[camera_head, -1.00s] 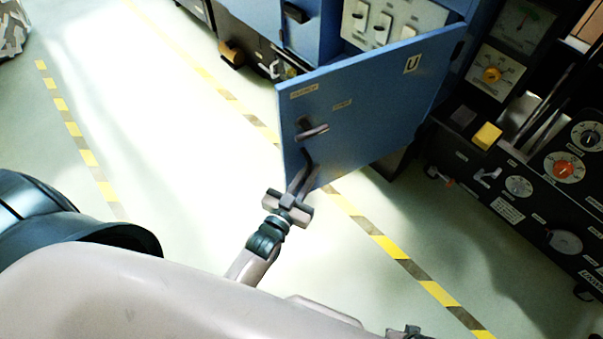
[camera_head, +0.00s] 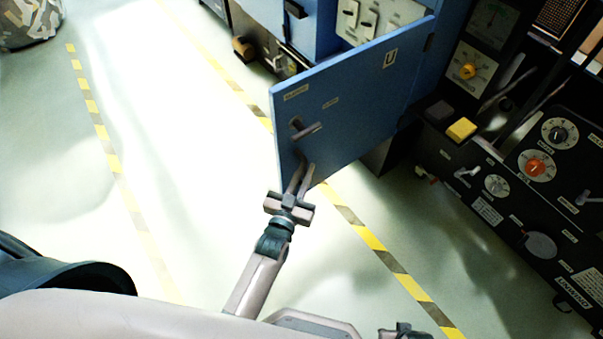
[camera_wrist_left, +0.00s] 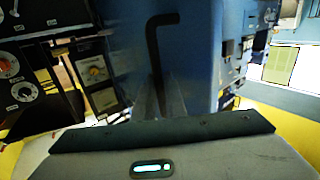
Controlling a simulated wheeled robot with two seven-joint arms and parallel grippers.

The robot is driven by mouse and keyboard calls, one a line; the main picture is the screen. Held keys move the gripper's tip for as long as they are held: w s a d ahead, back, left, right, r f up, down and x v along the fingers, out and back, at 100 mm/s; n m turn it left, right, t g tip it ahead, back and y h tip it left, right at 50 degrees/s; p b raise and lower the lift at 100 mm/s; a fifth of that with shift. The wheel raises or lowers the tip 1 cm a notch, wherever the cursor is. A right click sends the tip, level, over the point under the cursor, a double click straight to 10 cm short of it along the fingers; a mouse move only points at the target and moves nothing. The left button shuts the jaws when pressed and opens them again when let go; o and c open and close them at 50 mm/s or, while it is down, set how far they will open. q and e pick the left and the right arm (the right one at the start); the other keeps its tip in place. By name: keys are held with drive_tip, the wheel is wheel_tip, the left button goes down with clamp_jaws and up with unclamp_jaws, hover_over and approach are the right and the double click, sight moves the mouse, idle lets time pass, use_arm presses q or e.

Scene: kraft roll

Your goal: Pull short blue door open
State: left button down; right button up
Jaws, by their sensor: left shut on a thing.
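The short blue door (camera_head: 355,105) stands swung out from the blue cabinet in the head view. It bears a "U" label near its hinge side, small labels at the top left and a dark handle (camera_head: 306,131) near its free edge. My left gripper (camera_head: 302,172) is at the door's lower free corner, its narrow fingers reaching up toward the handle. In the left wrist view a dark bent bar, the handle (camera_wrist_left: 154,48), runs down to the fingers (camera_wrist_left: 162,100), which are shut on it. The exact contact is hard to see.
Behind the door, the open cabinet shows a pale switch panel (camera_head: 375,18). A black control console (camera_head: 510,185) with dials and a yellow button (camera_head: 461,129) stands at the right. Striped floor tape (camera_head: 370,238) runs under the door. The floor (camera_head: 190,150) to the left is clear.

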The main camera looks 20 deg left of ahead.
use_arm(q)
drive_tip(key=shift+w+d+r, duration=0.1)
drive_tip(key=shift+r, duration=0.1)
use_arm(e)
drive_tip(key=shift+a, duration=0.15)
use_arm(q)
drive_tip(key=c, duration=2.1)
unclamp_jaws()
drive_tip(key=shift+f, duration=0.1)
